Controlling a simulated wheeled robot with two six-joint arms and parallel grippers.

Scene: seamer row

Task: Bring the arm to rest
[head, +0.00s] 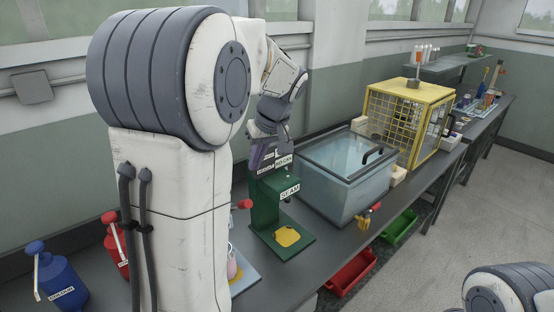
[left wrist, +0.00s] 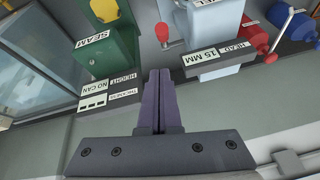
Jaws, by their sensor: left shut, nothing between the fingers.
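My left arm reaches in over the bench, and its left gripper (head: 262,158) is shut and empty, just behind and above the green seaming stand (head: 266,205) marked SEAM. In the left wrist view the two dark purple fingers (left wrist: 159,76) lie together with nothing between them. The green stand (left wrist: 120,45) shows there at the upper left. I cannot tell whether the fingers touch it. Part of my other arm shows at the lower right of the head view; its gripper is not in view.
A glass-lidded tank (head: 340,190) and a yellow mesh cage (head: 408,115) stand right of the green stand. Blue (head: 60,278) and red (head: 112,243) bottles stand at left. Red (head: 352,272) and green (head: 398,228) bins sit below the bench edge. The floor (head: 450,215) at right is clear.

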